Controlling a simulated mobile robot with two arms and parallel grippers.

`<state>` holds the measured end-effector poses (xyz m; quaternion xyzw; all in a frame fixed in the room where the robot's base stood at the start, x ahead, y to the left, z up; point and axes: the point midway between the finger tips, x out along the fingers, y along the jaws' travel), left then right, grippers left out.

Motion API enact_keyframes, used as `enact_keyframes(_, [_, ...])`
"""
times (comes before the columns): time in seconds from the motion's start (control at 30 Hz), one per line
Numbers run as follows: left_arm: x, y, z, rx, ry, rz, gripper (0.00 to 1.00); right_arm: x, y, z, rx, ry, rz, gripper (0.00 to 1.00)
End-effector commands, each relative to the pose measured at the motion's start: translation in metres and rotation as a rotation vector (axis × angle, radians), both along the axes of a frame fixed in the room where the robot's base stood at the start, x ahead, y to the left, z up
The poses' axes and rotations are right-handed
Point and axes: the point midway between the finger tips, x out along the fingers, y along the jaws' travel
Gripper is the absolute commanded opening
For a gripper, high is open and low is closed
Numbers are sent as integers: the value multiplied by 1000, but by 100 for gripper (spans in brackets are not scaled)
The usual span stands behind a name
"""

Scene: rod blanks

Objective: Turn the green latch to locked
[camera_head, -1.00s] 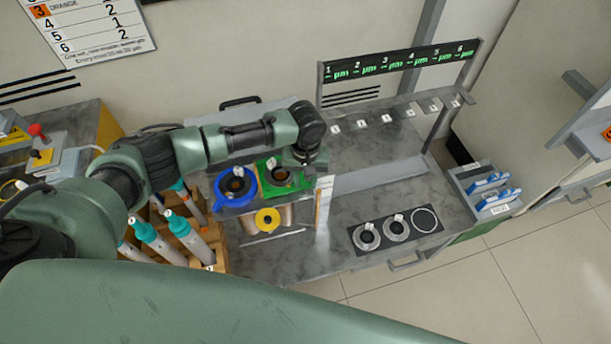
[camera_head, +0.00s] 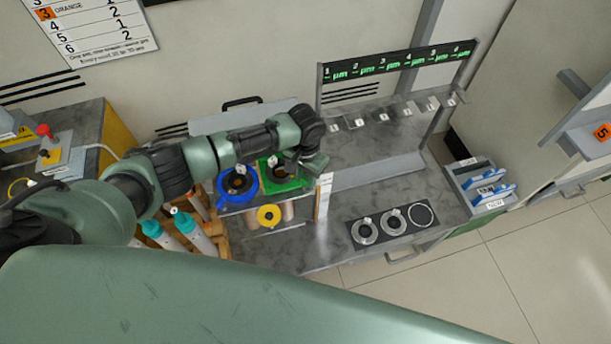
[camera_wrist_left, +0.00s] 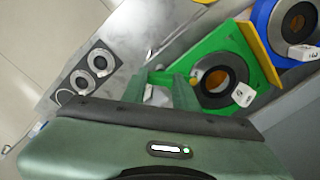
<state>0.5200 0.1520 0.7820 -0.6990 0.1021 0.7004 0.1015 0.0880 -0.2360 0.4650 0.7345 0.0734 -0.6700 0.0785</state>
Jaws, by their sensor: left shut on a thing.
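The green fixture (camera_head: 296,184) is a square plate with a dark ring, beside the blue one on the bench. It is large in the left wrist view (camera_wrist_left: 262,66). My left gripper (camera_head: 315,163) is at its upper right corner in the head view. In the left wrist view my left gripper (camera_wrist_left: 160,88) has its two green fingers at the plate's left edge, shut on the green latch. The fingers and wrist hide most of the latch, so its exact angle cannot be read. My right gripper is not in view.
The blue ringed fixture (camera_head: 221,193) stands left of the green one, with a yellow ring (camera_head: 268,216) below. A black panel with round holders (camera_head: 360,244) lies to the right; bare bench is between.

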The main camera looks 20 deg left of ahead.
Motion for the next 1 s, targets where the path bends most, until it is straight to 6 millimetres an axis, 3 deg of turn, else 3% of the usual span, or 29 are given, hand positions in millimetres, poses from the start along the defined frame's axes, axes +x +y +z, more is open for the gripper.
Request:
enact_keyframes(0.37, [1,0,1,0,-2,-7,0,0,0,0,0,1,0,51])
enact_keyframes(0.4, [1,0,1,0,-2,-7,40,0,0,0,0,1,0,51])
enact_keyframes(0.47, [1,0,1,0,-2,-6,51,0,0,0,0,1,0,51])
enact_keyframes(0.8, [1,0,3,1,-1,-5,51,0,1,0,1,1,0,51])
enact_keyframes(1.0, [1,0,31,-1,-5,-7,51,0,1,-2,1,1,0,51])
